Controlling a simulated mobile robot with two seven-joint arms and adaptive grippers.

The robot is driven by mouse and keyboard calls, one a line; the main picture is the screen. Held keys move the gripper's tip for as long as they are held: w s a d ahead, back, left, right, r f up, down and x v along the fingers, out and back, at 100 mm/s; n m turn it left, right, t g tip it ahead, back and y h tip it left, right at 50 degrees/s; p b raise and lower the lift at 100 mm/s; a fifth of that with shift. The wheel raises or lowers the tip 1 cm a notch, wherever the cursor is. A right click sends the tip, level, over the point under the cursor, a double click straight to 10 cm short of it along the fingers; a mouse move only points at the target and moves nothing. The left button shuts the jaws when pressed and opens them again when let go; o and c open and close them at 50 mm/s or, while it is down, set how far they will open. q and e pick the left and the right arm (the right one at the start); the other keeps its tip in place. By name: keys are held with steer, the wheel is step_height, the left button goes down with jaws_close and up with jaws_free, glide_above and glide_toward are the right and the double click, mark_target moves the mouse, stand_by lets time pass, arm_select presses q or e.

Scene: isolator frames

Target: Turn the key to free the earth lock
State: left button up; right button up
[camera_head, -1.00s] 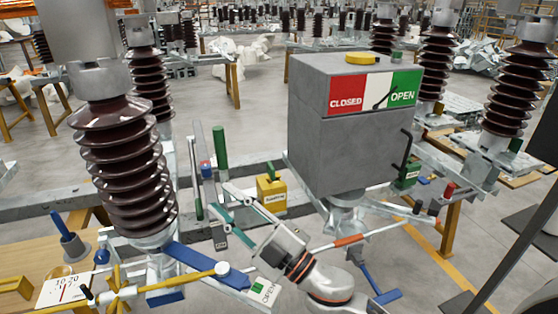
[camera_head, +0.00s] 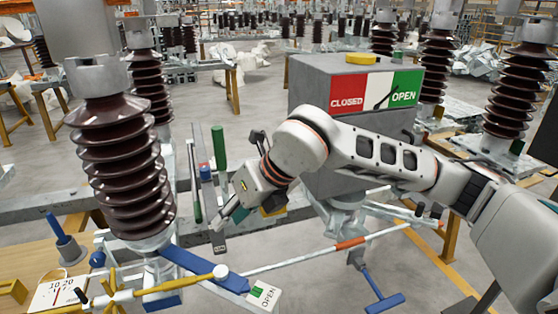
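The yellow earth lock box (camera_head: 276,210) is mostly hidden behind my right gripper; only a strip of its lower part shows. Its green key is hidden in this view. My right gripper (camera_head: 224,218) comes in from the right across the front of the grey cabinet, with its fingers pointing down and left, just left of the yellow box in the picture. The fingers overlap in this view, so I cannot tell whether they are open or touching anything. My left gripper is not in view.
The grey cabinet (camera_head: 345,75) with its CLOSED/OPEN plate stands behind my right arm. A tall brown insulator (camera_head: 122,165) is at left. A green post (camera_head: 219,147), a blue lever (camera_head: 200,268) and a rod with an orange band (camera_head: 350,243) lie around the work area.

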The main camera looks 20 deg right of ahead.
steer(key=w+d+r+m+t+h, duration=0.2)
steer(key=w+d+r+h, duration=0.15)
steer(key=d, duration=0.25)
steer(key=w+d+r+m+t+h, duration=0.2)
steer(key=w+d+r, duration=0.2)
steer(key=d, duration=0.3)
steer(key=b+x, duration=0.2)
steer(key=x, duration=0.3)
steer(key=b+x, duration=0.3)
steer(key=x, duration=0.1)
steer(key=shift+f, duration=0.5)
steer(key=shift+w, duration=0.15)
jaws_close()
